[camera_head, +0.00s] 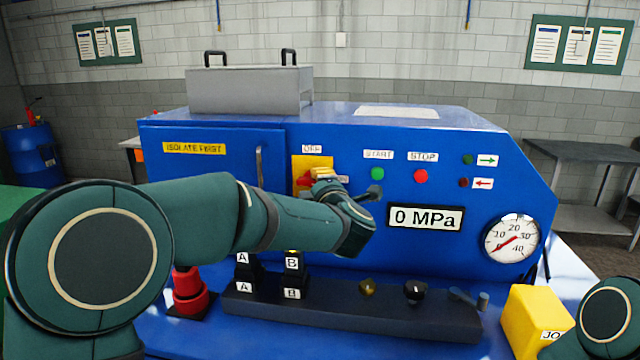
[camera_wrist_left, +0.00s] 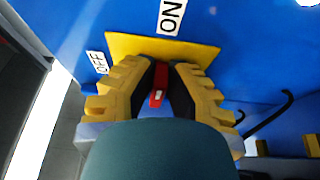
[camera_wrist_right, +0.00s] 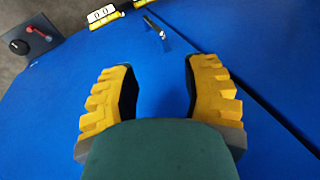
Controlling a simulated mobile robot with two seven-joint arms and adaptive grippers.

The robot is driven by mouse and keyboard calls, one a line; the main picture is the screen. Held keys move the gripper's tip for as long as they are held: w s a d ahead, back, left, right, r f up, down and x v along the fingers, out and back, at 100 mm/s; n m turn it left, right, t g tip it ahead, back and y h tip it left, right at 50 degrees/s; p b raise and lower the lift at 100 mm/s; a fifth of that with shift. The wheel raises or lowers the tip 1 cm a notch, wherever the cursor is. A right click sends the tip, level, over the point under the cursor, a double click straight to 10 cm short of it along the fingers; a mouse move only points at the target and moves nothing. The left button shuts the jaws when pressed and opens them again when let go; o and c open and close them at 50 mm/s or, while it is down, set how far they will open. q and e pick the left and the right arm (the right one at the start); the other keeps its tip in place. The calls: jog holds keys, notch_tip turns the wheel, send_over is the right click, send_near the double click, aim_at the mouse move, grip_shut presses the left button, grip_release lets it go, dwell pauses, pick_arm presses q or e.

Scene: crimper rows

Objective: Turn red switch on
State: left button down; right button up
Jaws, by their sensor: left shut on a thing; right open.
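The red switch (camera_wrist_left: 157,92) sits on a yellow plate (camera_wrist_left: 160,46) on the blue machine's front, and its red part also shows in the head view (camera_head: 303,180). The OFF label (camera_head: 312,149) is above the plate and the ON label (camera_wrist_left: 170,17) is at its right side in the head view. My left gripper (camera_wrist_left: 158,84) is shut on the red switch, with its fingers on either side. The fingers hide much of the switch, so I cannot tell its exact angle. My right gripper (camera_wrist_right: 160,88) is open and empty above a blue surface.
Green START (camera_head: 377,174) and red STOP (camera_head: 421,176) buttons are right of the switch, beside the display reading 0 MPa (camera_head: 426,218) and a gauge (camera_head: 511,239). A dark rail (camera_head: 340,309) with blocks and knobs lies below. A yellow box (camera_head: 535,325) stands front right.

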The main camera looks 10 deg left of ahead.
pick_arm(q)
jog(key=c, duration=1)
grip_release()
jog(key=shift+a, duration=0.1)
jog(key=v, duration=1.2)
